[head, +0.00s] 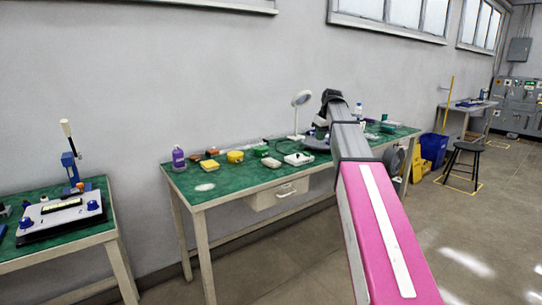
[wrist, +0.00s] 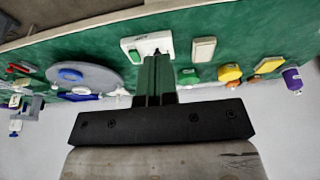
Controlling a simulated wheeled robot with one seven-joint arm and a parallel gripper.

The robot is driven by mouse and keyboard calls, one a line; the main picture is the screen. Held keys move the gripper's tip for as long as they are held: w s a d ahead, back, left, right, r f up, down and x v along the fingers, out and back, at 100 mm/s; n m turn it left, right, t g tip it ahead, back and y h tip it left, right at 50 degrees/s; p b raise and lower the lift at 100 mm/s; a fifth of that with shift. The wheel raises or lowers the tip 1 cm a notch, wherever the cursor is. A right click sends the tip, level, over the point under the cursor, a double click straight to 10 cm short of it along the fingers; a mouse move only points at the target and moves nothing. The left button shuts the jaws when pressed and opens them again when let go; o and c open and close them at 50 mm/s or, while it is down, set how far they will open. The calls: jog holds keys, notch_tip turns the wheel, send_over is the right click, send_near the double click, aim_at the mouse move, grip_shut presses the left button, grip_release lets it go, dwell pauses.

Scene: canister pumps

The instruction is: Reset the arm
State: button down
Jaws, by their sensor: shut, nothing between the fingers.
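My gripper (wrist: 157,62) shows in the wrist view with its two dark fingers together and nothing between them. Its fingertips overlap a white box (wrist: 146,44) on the green bench; I cannot tell how far apart they are. In the head view my pink and grey arm reaches out over the long green workbench (head: 207,187). The arm's dark wrist (head: 331,97) is raised above the bench's far part, and the fingers are too small to make out there. The wrist view shows the bench upside down.
The bench holds a purple bottle (head: 178,158), a yellow container (head: 235,156), a white box (head: 298,159) and a magnifier lamp (head: 301,98) close to my wrist. A second bench (head: 103,197) stands left. A stool (head: 463,160) and blue bin (head: 433,148) stand right. Open floor lies in front.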

jog(key=s+a+f+m+g, duration=0.1)
jog(key=s+f+m, duration=0.1)
jog(key=s+f, duration=0.7)
jog(key=s+a+f+m+h, duration=0.1)
jog(key=s+f, duration=0.3)
jog(key=f, duration=0.9)
jog(key=s+f+m+g, duration=0.1)
jog(key=s+f+m, duration=0.1)
jog(key=s+f, duration=0.7)
jog(key=s+f+m+h, duration=0.1)
jog(key=s+f+m, duration=0.1)
jog(key=s+f, duration=0.8)
jog(key=shift+a+f+g, duration=0.3)
jog(key=shift+f+g, duration=0.1)
jog(key=shift+f, duration=0.2)
